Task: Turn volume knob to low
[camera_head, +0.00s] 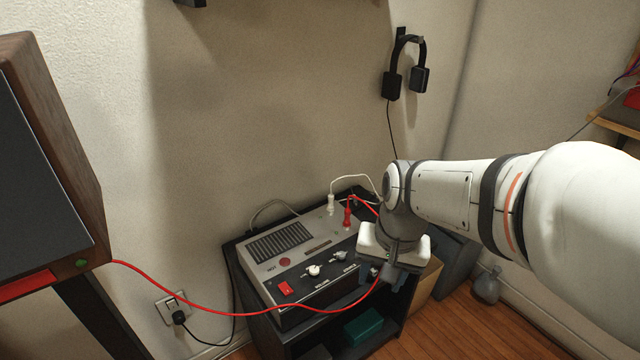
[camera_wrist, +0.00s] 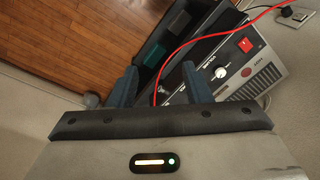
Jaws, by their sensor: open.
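A grey and black audio device sits on a dark shelf unit, its sloped panel facing front. The volume knob (camera_head: 314,270) is small and white, on the black panel strip; it also shows in the wrist view (camera_wrist: 222,73). A second, greyish knob (camera_head: 340,255) is to its right. The setting the volume knob points to is too small to read. My gripper (camera_head: 390,275) is open and empty, at the right end of the device, apart from the volume knob. In the wrist view its two blue fingers (camera_wrist: 160,78) are spread, with the knob to the right of them.
A red cable (camera_head: 215,309) hangs across the front of the device. Red and white plugs (camera_head: 347,214) stand up at its back right. A red switch (camera_head: 286,288) is left of the knob. A large speaker (camera_head: 50,160) stands at left; headphones (camera_head: 405,65) hang on the wall.

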